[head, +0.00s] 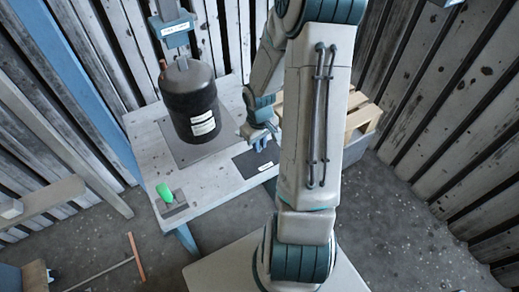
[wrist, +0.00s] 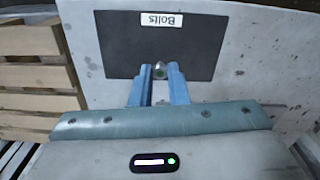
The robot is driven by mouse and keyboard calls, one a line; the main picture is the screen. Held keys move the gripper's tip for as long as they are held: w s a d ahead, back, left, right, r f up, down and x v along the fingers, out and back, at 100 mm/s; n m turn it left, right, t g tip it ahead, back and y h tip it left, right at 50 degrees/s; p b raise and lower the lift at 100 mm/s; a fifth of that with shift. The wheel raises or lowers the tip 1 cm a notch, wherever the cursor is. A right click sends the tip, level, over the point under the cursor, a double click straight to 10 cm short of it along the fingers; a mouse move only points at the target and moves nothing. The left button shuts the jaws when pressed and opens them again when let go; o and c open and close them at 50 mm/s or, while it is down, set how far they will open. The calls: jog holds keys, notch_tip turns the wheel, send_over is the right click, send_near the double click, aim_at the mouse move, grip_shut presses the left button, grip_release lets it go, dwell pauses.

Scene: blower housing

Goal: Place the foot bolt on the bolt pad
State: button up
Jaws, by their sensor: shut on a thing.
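The bolt pad is a dark flat mat labelled "Bolts" (wrist: 205,50) in the wrist view; it also shows on the table in the head view (head: 246,165). My gripper (wrist: 160,72) is shut on a small grey metal piece, the foot bolt (wrist: 159,71), held between its blue fingertips. In the wrist view the fingertips overlap the near edge of the pad. In the head view my gripper (head: 260,143) is at the pad's far right side, and the bolt cannot be made out. I cannot tell whether the bolt touches the pad.
A dark cylindrical housing (head: 188,95) stands on a grey plate on the pale table (head: 222,178). A green cylinder (head: 164,192) is on a small dark pad at the table's near left corner. A wooden pallet (wrist: 35,65) is beside the table.

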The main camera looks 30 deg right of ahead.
jog(key=shift+f, duration=1.25)
jog(key=shift+b, duration=0.3)
jog(key=shift+f, duration=0.2)
jog(key=o, duration=0.7)
jog(key=shift+r, duration=0.1)
notch_tip(320, 180, up, 11)
jog(key=p, duration=0.4)
jog(key=s+a+r, duration=0.4)
jog(key=r, duration=0.1)
jog(key=s+a+r+m+t, duration=0.1)
jog(key=s+a+r, duration=0.2)
jog(key=r, duration=0.3)
jog(key=s+a+r+m, duration=0.1)
jog(key=s+a+r, duration=0.3)
jog(key=s+r, duration=0.1)
jog(key=shift+a+r+t, duration=0.15)
jog(key=shift+a+t, duration=0.2)
jog(key=shift+t, duration=0.05)
